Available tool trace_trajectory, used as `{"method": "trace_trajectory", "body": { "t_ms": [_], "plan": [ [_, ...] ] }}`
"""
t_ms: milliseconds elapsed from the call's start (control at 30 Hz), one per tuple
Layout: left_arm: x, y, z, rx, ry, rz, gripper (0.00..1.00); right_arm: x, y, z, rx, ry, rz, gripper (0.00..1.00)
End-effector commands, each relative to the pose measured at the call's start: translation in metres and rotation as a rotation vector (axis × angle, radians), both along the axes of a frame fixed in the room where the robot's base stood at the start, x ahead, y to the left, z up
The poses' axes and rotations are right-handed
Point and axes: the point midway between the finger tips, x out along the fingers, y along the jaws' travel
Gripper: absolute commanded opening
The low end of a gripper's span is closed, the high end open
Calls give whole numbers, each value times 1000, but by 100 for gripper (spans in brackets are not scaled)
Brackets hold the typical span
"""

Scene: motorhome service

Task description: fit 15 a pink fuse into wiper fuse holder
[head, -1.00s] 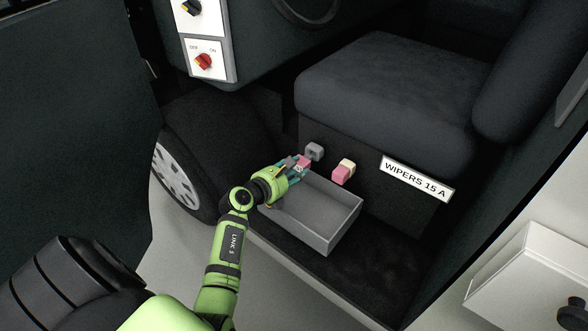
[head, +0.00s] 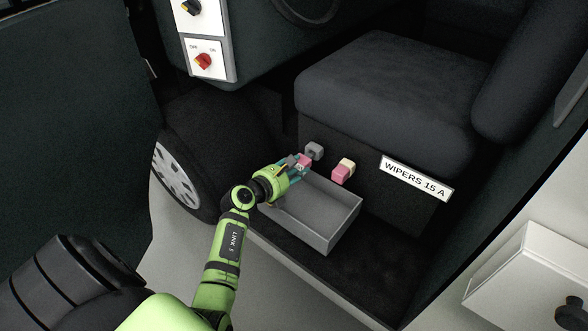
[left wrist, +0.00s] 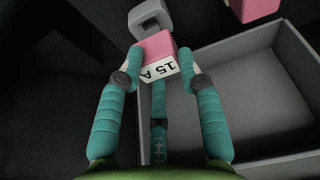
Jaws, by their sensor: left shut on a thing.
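My left gripper (head: 299,165) is shut on a pink fuse (head: 305,160), held above the far left end of the grey tray. In the left wrist view the pink fuse (left wrist: 157,48) sits between two teal fingertips, its white "15 A" face towards the camera. A grey fuse holder (head: 314,150) on the seat base is just beyond the fuse. In the left wrist view the holder (left wrist: 150,14) has a square opening and looks empty; whether the fuse touches it I cannot tell. A "WIPERS 15 A" label (head: 416,178) is to the right. My right gripper is out of view.
The open grey tray (head: 338,232) below looks empty. The seat (head: 385,95) overhangs behind. A wheel (head: 176,180) stands at the left.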

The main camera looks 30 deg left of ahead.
Motion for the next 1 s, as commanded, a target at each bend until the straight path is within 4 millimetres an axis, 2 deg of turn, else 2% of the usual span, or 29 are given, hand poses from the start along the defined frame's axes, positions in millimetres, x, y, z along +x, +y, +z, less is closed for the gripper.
{"method": "trace_trajectory", "body": {
  "t_ms": [1000],
  "plan": [
    [30, -2, 0, 1, 0, 1, 9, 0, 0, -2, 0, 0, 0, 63]
  ]
}}
